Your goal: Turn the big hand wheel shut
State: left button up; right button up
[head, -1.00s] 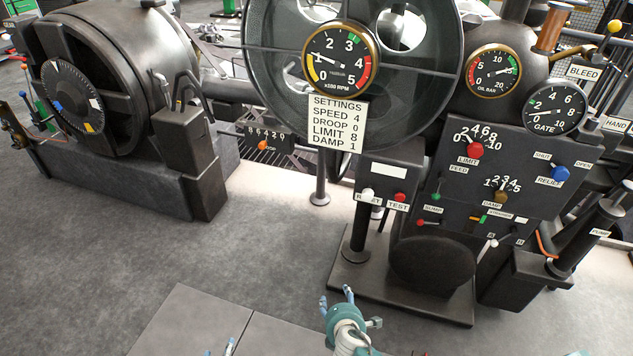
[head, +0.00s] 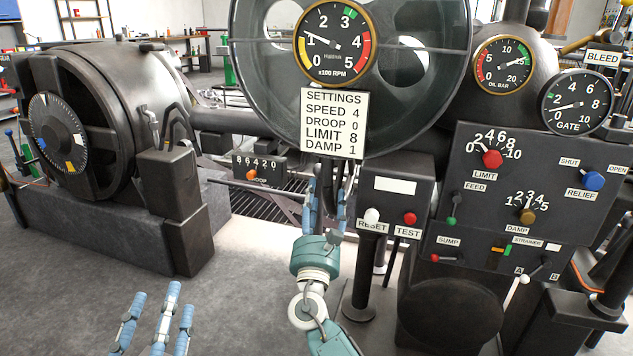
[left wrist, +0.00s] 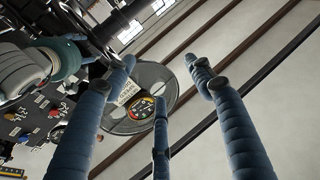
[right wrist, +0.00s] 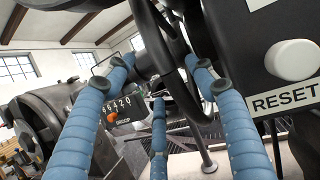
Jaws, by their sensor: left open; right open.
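A big round dark wheel (head: 440,75) with openings stands behind the RPM gauge in the head view. It also shows in the left wrist view (left wrist: 170,83). I cannot tell for certain that it is the hand wheel. My right gripper (head: 326,195) is open, fingers up, just below the settings card, left of the RESET box. In the right wrist view a curved dark bar (right wrist: 178,85) passes behind or between its open fingers (right wrist: 160,80); contact cannot be told. My left gripper (head: 152,308) is open and empty, low at the left, over the floor.
A settings card (head: 334,123) hangs below the RPM gauge (head: 335,55). The RESET and TEST box (head: 395,188) and the knob panel (head: 540,180) stand right of my right gripper. A dark generator (head: 110,110) is at the left. The grey floor (head: 235,300) between is clear.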

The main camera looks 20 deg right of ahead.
aim_at(323, 182)
jog(key=b+x, duration=0.1)
jog(key=x, duration=0.5)
jog(key=shift+w+a+f, duration=0.1)
jog(key=shift+f, duration=0.15)
pick_arm(q)
notch_tip(323, 182, up, 6)
jog(key=s+t+h, duration=0.1)
jog(key=s+t, duration=0.1)
jog(key=t, duration=0.1)
jog(key=shift+s+r, duration=0.15)
jog(key=shift+s, duration=0.25)
pick_arm(e)
jog(key=shift+w+d+r, duration=0.25)
jog(key=shift+w, duration=0.2)
jog(key=shift+c, duration=1.1)
jog(key=c, duration=0.4)
pick_arm(q)
jog(key=shift+a, duration=1)
pick_arm(e)
grip_shut()
